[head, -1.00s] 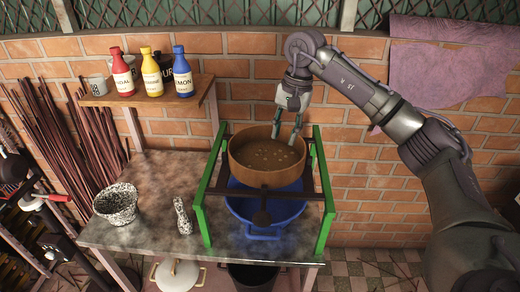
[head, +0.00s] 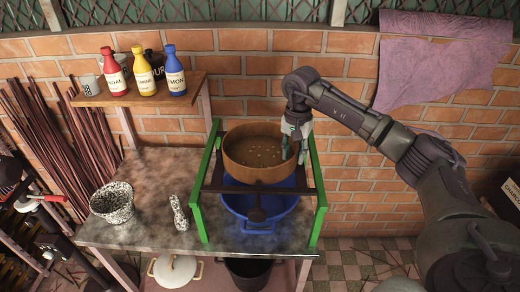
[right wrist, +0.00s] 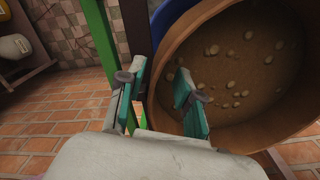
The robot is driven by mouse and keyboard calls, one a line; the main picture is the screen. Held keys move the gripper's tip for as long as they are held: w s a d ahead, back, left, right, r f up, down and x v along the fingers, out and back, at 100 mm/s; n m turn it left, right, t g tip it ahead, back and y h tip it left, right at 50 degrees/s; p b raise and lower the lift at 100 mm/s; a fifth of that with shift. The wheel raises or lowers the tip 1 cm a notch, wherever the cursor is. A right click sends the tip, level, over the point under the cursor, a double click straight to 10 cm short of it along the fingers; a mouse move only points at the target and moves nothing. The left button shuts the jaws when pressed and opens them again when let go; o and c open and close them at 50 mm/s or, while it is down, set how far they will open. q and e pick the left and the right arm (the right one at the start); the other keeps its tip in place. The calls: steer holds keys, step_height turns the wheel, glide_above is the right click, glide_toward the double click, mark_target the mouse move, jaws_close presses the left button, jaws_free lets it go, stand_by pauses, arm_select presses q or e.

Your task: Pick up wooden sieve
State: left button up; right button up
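The wooden sieve (head: 250,172) is a round brown bowl-like frame with pale lumps inside. It rests on the dark bars of the green stand, above a blue basin (head: 240,205). My right gripper (head: 294,152) is at the sieve's right rim, pointing down. In the right wrist view the gripper (right wrist: 158,100) is open, with one finger inside the sieve (right wrist: 270,120) and the other outside, the wall between them. A gap shows between the fingers, and I cannot tell whether either touches the wall. My left gripper is not in view.
The green stand (head: 204,180) frames the sieve on both sides. A speckled bowl (head: 113,203) and speckled bottle (head: 179,213) stand on the stone table (head: 150,238). Red, yellow and blue bottles stand on the wooden shelf (head: 140,97). The brick wall is close behind.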

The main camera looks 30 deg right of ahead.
steer(key=shift+f, duration=1.2)
jaws_close()
steer(key=shift+r, duration=0.1)
